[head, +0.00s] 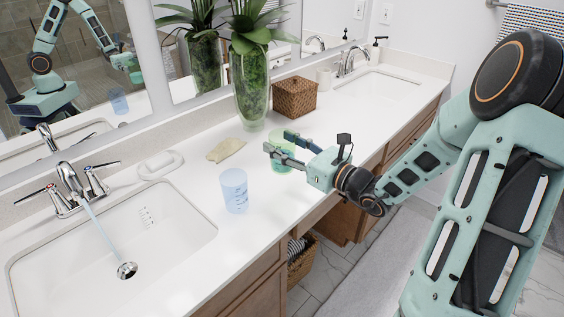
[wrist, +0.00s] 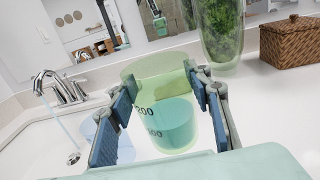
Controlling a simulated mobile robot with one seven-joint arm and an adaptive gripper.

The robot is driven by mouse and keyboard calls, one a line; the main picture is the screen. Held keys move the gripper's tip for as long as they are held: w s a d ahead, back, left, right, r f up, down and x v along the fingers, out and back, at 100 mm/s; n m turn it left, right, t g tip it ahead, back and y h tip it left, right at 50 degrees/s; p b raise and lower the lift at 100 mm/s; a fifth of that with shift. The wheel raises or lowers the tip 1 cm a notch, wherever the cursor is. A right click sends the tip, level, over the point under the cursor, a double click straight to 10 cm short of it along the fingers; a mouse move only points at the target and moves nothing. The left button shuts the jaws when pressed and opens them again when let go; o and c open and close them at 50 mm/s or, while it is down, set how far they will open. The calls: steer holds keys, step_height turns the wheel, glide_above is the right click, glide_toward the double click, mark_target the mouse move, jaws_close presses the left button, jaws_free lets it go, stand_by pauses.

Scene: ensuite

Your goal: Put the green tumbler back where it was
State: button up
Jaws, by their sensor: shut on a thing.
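The green tumbler (head: 284,163) is see-through and roughly upright over the counter, in front of the glass vase. My gripper (head: 278,146) is shut on it, with one finger on each side. In the wrist view the tumbler (wrist: 166,118) fills the space between the fingers (wrist: 165,88), and dark measuring marks show on its wall. I cannot tell whether its base touches the counter. A blue see-through tumbler (head: 234,191) stands to the left on the counter, near the left sink; in the wrist view the left finger partly hides it.
The left sink (head: 110,245) has water running from its faucet (head: 76,185). A soap dish (head: 160,164), a tan cloth (head: 226,150), a plant vase (head: 250,92) and a wicker basket (head: 294,98) line the back. Counter (head: 330,125) right of my gripper is clear.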

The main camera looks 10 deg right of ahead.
steer(key=shift+w+d+f+b, duration=0.15)
steer(key=shift+w+f, duration=0.55)
steer(key=shift+f, duration=0.7)
steer(key=shift+w+d+f+b, duration=0.15)
steer(key=shift+w+f, duration=0.6)
steer(key=shift+f, duration=0.65)
steer(key=shift+w+f+b, duration=0.15)
steer(key=shift+w+f, duration=0.55)
steer(key=shift+f, duration=0.7)
steer(key=shift+f, duration=0.1)
steer(key=o, duration=1.2)
steer(key=shift+o, duration=0.2)
steer(key=shift+r, duration=0.2)
steer(key=v, duration=1.2)
steer(key=shift+f, duration=0.1)
